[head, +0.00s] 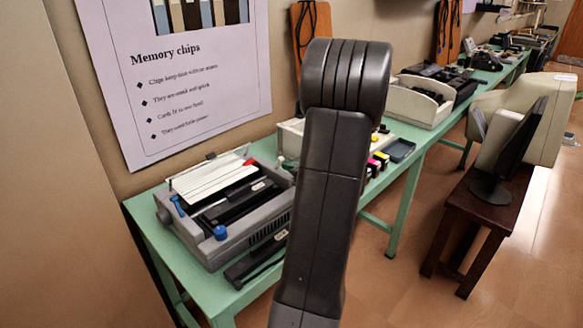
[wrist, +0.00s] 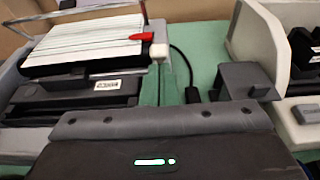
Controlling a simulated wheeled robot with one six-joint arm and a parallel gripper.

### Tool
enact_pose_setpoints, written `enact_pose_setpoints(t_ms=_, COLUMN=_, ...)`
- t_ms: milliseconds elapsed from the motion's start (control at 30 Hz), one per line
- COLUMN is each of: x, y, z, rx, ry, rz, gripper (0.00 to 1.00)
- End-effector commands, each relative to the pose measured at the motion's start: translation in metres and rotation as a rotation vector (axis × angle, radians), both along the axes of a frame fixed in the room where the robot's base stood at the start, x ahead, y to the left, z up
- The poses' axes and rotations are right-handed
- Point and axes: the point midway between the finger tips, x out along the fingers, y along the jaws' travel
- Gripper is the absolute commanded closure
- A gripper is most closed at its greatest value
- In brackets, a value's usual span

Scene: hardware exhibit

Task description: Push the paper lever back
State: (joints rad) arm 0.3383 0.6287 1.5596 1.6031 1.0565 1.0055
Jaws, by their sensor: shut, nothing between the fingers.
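A grey desk machine (head: 215,250) stands at the near end of the green table, with white paper (head: 207,178) in its top. A lever with a red tip (head: 250,162) sits at the right end of the paper. In the wrist view the red lever tip (wrist: 142,36) lies beside the white paper (wrist: 85,42). My gripper (wrist: 160,122) fills the bottom of the wrist view, shut and empty, its fingertips hard to make out. It appears apart from the lever. My arm hides it in the head view.
Blue knobs (head: 220,232) are on the machine's left and front. The wall poster (head: 180,85) is close behind.

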Motion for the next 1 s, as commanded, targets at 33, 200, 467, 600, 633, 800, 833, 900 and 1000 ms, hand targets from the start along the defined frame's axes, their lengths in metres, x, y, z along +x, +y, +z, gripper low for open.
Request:
enact_pose_setpoints(t_ms=33, x=0.000, y=0.000, z=0.002, rx=-0.003, ry=0.003, rz=0.001, gripper=1.00)
enact_pose_setpoints(t_ms=200, x=0.001, y=0.001, z=0.006, rx=-0.023, ry=0.023, rz=0.000, gripper=1.00)
enact_pose_setpoints(t_ms=467, x=0.002, y=0.002, z=0.007, rx=-0.044, ry=0.042, rz=0.000, gripper=1.00)
enact_pose_setpoints(t_ms=600, x=0.002, y=0.003, z=0.010, rx=-0.061, ry=0.060, rz=0.001, gripper=1.00)
enact_pose_setpoints(t_ms=633, x=0.003, y=0.003, z=0.011, rx=-0.065, ry=0.065, rz=0.001, gripper=1.00)
enact_pose_setpoints(t_ms=800, x=0.005, y=0.005, z=0.018, rx=-0.106, ry=0.106, rz=0.002, gripper=1.00)
enact_pose_setpoints(t_ms=833, x=0.005, y=0.005, z=0.020, rx=-0.116, ry=0.117, rz=0.001, gripper=1.00)
enact_pose_setpoints(t_ms=900, x=0.006, y=0.007, z=0.024, rx=-0.143, ry=0.141, rz=0.002, gripper=1.00)
enact_pose_setpoints(t_ms=1000, x=0.008, y=0.010, z=0.027, rx=-0.185, ry=0.184, rz=0.003, gripper=1.00)
